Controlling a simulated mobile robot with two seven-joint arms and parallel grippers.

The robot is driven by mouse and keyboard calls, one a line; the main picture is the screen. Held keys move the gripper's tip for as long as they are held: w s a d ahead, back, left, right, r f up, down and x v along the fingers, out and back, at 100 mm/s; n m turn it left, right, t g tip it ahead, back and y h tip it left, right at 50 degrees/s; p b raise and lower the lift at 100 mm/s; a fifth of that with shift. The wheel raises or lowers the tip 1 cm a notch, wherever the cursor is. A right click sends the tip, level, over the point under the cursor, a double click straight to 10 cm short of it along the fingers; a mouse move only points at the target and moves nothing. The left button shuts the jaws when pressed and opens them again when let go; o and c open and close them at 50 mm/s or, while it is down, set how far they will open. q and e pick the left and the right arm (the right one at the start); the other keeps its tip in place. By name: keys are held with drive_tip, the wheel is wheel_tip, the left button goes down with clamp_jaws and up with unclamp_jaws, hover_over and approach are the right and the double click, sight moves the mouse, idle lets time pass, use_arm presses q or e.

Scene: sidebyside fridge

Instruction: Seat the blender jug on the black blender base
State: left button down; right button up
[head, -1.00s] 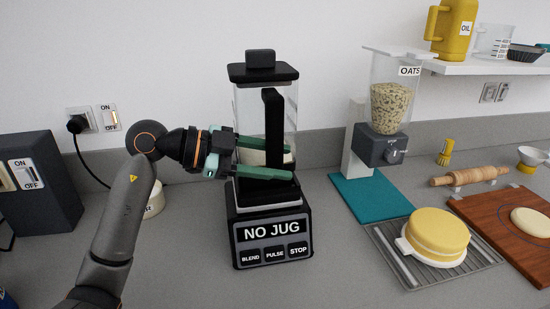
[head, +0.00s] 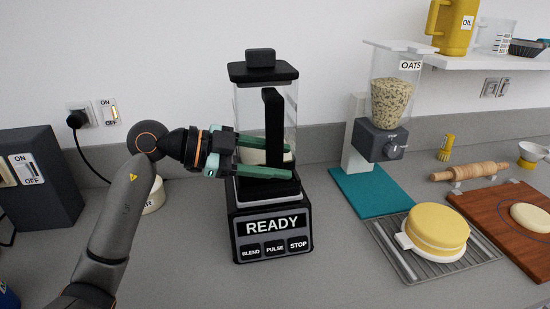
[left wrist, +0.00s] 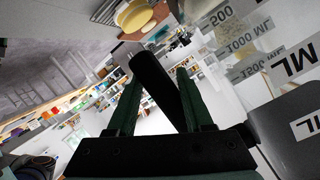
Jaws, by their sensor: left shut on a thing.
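The clear blender jug (head: 250,108) with its black lid stands upright on the black blender base (head: 236,240). The base's display reads READY. My left gripper (head: 282,160) reaches in from the left and is shut on the jug's black handle (head: 273,118). In the left wrist view the dark handle (left wrist: 157,85) lies between the green fingers, and the jug wall (left wrist: 245,40) with ML markings is on the right. My right gripper is in neither view.
An oats dispenser (head: 391,103) stands on a teal mat (head: 372,195) to the right. A yellow cake (head: 438,228) sits on a wire rack, beside a wooden board (head: 490,220) and rolling pin (head: 470,173). A dark switch box (head: 45,190) is on the left.

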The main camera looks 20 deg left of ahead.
use_arm(q)
drive_tip(key=shift+c, duration=1.3)
unclamp_jaws()
drive_tip(key=shift+o, duration=0.2)
drive_tip(key=shift+s+d+f, duration=0.1)
drive_tip(key=shift+f, duration=0.25)
drive_tip(key=b+v, duration=0.2)
drive_tip(key=v, duration=1)
drive_tip(key=shift+a+r, duration=0.2)
drive_tip(key=shift+r, duration=0.15)
drive_tip(key=shift+s, duration=0.1)
